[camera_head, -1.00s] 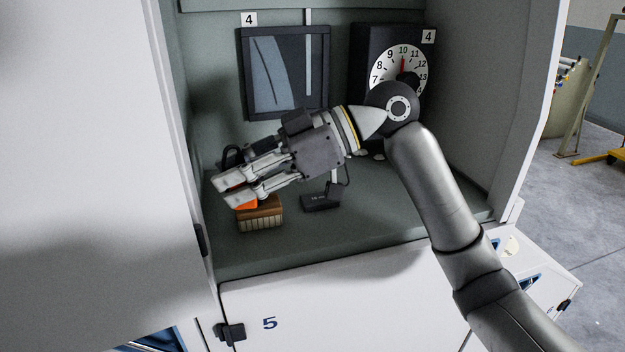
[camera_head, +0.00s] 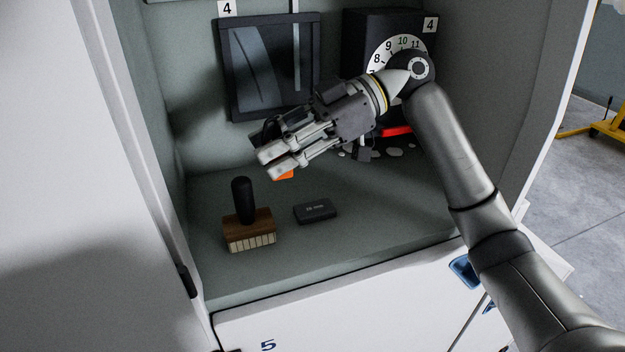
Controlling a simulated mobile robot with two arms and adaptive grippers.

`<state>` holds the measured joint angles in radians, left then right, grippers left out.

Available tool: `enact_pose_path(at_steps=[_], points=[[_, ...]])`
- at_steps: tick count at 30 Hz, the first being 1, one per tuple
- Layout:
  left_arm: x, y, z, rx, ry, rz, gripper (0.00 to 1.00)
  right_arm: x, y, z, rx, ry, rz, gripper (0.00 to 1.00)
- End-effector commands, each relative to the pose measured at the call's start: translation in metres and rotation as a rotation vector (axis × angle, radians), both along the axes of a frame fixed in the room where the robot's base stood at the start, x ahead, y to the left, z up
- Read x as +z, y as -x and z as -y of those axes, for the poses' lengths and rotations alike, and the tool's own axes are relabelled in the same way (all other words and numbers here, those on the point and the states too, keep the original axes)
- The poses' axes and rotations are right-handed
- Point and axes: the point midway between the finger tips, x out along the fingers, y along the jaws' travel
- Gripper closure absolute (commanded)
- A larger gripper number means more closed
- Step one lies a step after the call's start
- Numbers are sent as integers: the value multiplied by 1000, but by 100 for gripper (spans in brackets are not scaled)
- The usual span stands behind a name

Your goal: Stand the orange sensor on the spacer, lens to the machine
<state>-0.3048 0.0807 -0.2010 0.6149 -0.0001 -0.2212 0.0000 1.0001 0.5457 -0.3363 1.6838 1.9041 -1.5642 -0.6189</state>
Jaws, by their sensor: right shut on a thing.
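The orange sensor (camera_head: 284,175) is in my right gripper (camera_head: 275,163). Only a small orange part shows below the fingertips, and the fingers hide the rest. I cannot tell which way its lens faces. The gripper is shut on it and appears above the shelf, up and left of the spacer in the picture. The spacer, a flat black block (camera_head: 315,211) with small pale lettering, lies on the shelf with its top bare. My left gripper is not in view.
A wooden brush (camera_head: 249,236) with a black upright handle stands left of the spacer. Behind are a dark framed window (camera_head: 270,75) and a numbered dial (camera_head: 390,55), partly covered by my arm. Pale tufts (camera_head: 395,152) lie at the back. The front shelf is clear.

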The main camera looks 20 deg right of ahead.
Motion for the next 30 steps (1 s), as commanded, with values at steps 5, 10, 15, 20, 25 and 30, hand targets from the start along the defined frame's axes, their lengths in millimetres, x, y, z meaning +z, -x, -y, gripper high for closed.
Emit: enact_pose_path(at_steps=[5,10,15,20,25,30], points=[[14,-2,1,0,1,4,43,-30,-7,33,-2,1,-8,94],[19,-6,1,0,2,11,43,-50,-11,48,-1,0,-2,94],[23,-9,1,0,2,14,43,-60,-13,56,-2,0,-3,94],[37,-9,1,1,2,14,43,-80,-13,59,1,0,-6,94],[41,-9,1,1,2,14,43,-94,-14,59,0,0,-1,94],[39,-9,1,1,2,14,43,-95,-14,59,0,0,1,94]])
